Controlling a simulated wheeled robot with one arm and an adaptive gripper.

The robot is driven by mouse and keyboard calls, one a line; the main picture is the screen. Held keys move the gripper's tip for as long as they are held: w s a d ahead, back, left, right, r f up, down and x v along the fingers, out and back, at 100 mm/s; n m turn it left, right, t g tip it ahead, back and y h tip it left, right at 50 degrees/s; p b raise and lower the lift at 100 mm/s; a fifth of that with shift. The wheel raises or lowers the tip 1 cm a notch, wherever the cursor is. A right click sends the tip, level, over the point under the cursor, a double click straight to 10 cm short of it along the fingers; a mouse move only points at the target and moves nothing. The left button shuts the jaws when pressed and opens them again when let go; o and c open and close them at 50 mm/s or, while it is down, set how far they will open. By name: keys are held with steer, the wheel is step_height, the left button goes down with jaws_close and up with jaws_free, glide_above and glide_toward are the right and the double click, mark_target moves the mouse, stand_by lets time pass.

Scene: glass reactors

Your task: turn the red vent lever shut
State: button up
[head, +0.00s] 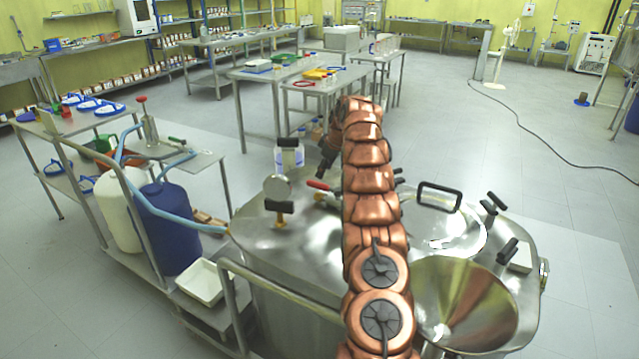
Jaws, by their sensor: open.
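The red vent lever (317,185) sits on a small metal valve on top of the large steel reactor lid (300,235), just left of my arm. The lever points to the left and slightly up. My gripper (324,168) is the dark shape beyond and left of my copper arm, above the lever and close to it. It is open and holds nothing that I can see. Its fingers are small and partly hidden by the arm, so I cannot tell whether they touch the lever.
Black-handled fittings (280,206), a hatch with a black handle (440,197) and a steel funnel (465,305) stand up from the lid. A cart with a white drum (120,212) and blue drum (170,230) is at left. Open floor lies at right.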

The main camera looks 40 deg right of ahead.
mark_target(318, 184)
steer(key=shift+p+x, duration=1.55)
steer(key=shift+x, duration=2.45)
steer(key=shift+c, duration=0.3)
jaws_close()
steer(key=shift+a, duration=0.1)
